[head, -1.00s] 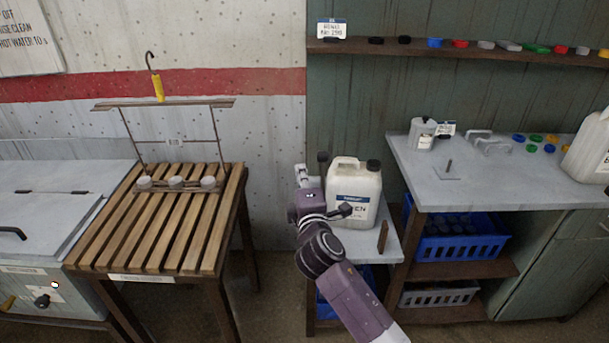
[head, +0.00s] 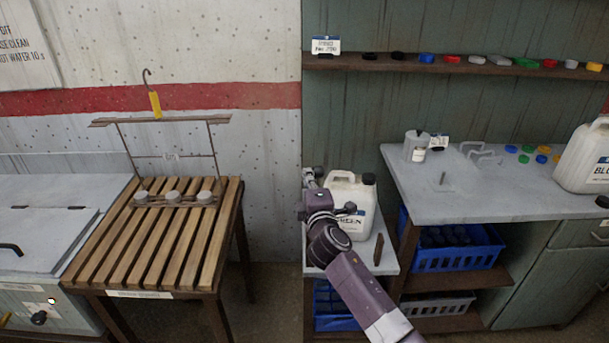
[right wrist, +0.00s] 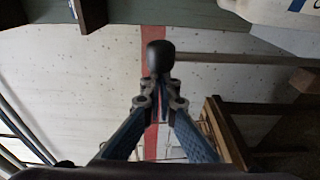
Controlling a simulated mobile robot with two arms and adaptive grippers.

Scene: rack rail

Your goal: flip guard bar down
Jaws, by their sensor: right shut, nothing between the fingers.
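The guard bar shows in the right wrist view as a thin rod (right wrist: 235,58) with a black ball knob (right wrist: 160,55) at one end; the rod runs right towards a wooden block. My right gripper (right wrist: 161,90) is shut and empty, its fingertips close to the knob; I cannot tell whether they touch. In the head view my right gripper (head: 311,182) is at the left side of the white jug (head: 352,205), over the low shelf, and it hides the bar. A short brown post (head: 378,249) stands at the shelf's front right. My left gripper is not in view.
A grey counter (head: 480,200) with a small canister (head: 415,147) is to the right, with a blue crate (head: 458,258) under it. A slatted wooden table (head: 150,240) is at the left. The floor gap between that table and the shelf is clear.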

